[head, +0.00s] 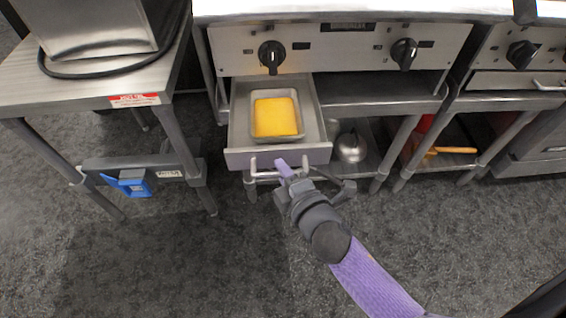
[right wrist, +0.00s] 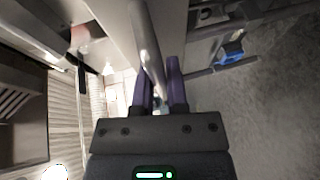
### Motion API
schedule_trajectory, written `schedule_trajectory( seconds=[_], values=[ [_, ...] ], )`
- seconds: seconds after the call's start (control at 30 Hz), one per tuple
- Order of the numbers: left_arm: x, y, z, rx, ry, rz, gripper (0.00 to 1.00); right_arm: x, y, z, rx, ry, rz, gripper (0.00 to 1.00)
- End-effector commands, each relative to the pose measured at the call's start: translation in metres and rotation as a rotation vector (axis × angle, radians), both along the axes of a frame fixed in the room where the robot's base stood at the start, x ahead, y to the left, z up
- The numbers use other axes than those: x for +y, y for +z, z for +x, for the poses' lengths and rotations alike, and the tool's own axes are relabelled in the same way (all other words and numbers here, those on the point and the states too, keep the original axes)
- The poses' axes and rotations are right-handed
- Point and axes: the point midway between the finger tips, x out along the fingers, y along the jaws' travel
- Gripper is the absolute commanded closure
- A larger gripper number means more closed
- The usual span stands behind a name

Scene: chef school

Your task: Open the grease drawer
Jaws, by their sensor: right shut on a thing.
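The grease drawer (head: 318,110) is pulled out from under the griddle's control panel. Inside it sits a metal tray (head: 260,91) holding a yellow slab (head: 276,117). The drawer's front carries a metal bar handle (head: 262,174). My right gripper (head: 285,168) is at the right part of the handle, its purple fingers shut on it. In the right wrist view the handle bar (right wrist: 146,40) runs down between the purple fingers (right wrist: 160,85). The fingers hide part of the handle. My left gripper is not in view.
A steel table (head: 90,90) stands to the left, with a blue object (head: 134,186) on its lower frame. A silver dome (head: 351,147) sits on the shelf right of the drawer. Control knobs (head: 272,55) are above. The floor in front is clear.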

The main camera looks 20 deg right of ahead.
Motion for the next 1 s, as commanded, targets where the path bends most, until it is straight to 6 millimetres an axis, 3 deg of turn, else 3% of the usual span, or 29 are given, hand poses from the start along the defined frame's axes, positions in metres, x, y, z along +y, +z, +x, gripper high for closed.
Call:
schedule_trajectory(
  seconds=[0.4,0.43,0.57,0.87,1.0],
  values=[
    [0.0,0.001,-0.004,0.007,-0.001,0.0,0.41,0.0,-0.001,-0.001,0.003,-0.001,-0.001,1.0],
    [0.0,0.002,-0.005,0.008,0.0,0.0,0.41,0.0,-0.001,-0.001,0.003,-0.001,-0.001,0.76],
    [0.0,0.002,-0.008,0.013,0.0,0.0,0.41,0.0,-0.001,-0.001,0.002,-0.001,0.0,0.49],
    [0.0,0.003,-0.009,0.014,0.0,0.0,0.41,0.0,0.0,-0.002,0.001,0.0,0.0,0.47],
    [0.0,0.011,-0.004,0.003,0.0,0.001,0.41,-0.002,0.006,-0.02,0.002,-0.001,0.003,0.47]
  ],
)
